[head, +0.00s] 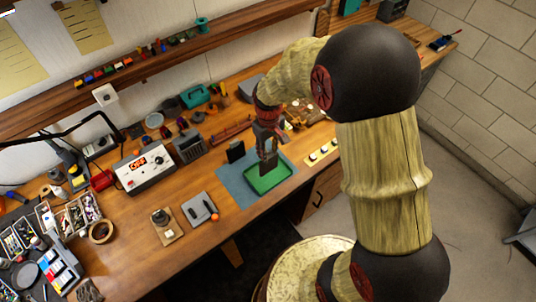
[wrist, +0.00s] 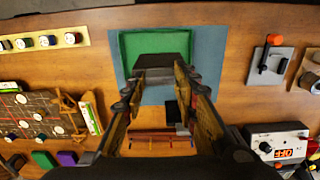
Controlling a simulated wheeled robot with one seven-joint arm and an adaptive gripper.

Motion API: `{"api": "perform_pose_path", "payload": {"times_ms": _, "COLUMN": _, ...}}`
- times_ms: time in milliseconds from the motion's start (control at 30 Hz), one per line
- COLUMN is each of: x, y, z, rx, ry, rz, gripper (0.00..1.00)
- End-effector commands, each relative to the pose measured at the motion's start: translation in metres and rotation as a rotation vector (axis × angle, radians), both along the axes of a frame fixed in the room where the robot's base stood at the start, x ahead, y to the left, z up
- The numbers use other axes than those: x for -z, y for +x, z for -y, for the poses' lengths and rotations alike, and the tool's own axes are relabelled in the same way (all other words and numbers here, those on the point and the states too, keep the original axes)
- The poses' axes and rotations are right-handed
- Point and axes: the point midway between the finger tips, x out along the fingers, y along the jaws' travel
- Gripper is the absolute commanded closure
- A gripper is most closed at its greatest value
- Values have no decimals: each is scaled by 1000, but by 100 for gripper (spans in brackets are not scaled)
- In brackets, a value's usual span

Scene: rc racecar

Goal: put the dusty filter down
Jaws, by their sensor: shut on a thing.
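My gripper (wrist: 163,82) is shut on a dark grey-brown block, which I take to be the dusty filter (wrist: 164,67). The filter sits between the fingertips in the wrist view and overlaps the near part of the green tray (wrist: 130,44). In the head view my gripper (head: 267,150) points down over the green tray (head: 282,175), with the dark filter (head: 266,168) at its tips. I cannot tell whether the filter touches the tray floor. The tray rests on a blue mat (head: 232,190).
A small black object (head: 236,151) stands at the mat's far-left edge. A grey slotted box (head: 188,146) and a soldering station (head: 145,168) stand to the left. A strip with round pale pieces (head: 322,152) lies to the right. Bare wood shows left of the mat.

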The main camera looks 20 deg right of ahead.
Motion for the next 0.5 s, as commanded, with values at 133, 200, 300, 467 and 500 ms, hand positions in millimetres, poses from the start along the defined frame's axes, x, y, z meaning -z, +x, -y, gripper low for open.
{"api": "perform_pose_path", "payload": {"times_ms": 133, "x": 15, "y": 11, "z": 3, "rx": 1, "ry": 0, "rz": -2, "gripper": 94}}
{"api": "perform_pose_path", "payload": {"times_ms": 200, "x": 17, "y": 14, "z": 3, "rx": 0, "ry": 0, "rz": 0, "gripper": 94}}
{"api": "perform_pose_path", "payload": {"times_ms": 300, "x": 21, "y": 17, "z": 4, "rx": 0, "ry": 0, "rz": -1, "gripper": 94}}
{"api": "perform_pose_path", "payload": {"times_ms": 467, "x": 42, "y": 18, "z": 4, "rx": 0, "ry": 0, "rz": -4, "gripper": 94}}
{"api": "perform_pose_path", "payload": {"times_ms": 500, "x": 47, "y": 18, "z": 4, "rx": 0, "ry": 0, "rz": -3, "gripper": 94}}
